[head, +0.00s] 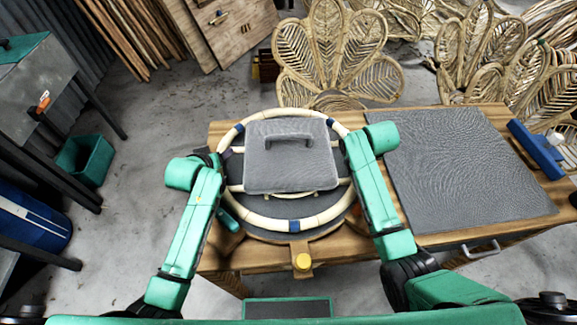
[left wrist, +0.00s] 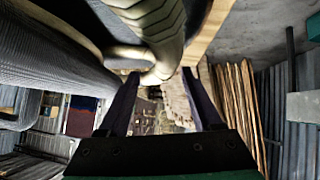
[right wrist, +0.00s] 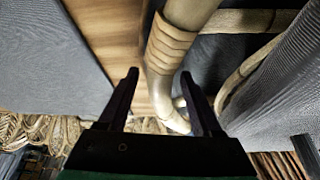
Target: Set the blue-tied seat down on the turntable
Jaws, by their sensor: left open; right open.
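The seat is a round cream rattan hoop (head: 262,220) with blue ties (head: 294,226). It lies flat over the dark round turntable (head: 285,236) on the wooden table; whether it rests fully on it is hard to tell. A grey slab with a handle (head: 290,177) covers the seat's middle. My left gripper (head: 214,158) is open at the hoop's left side; in the left wrist view its fingertips (left wrist: 161,75) are close to the rattan (left wrist: 160,45). My right gripper (head: 347,150) is open at the right side; in the right wrist view its fingertips (right wrist: 160,76) flank the rattan (right wrist: 170,60).
A grey mat (head: 465,165) covers the table's right part, with a blue tool (head: 535,148) at its far right. A yellow knob (head: 303,262) sits at the turntable's front. Woven rattan chairs (head: 330,50) stand behind the table. A green bin (head: 86,160) stands on the floor at left.

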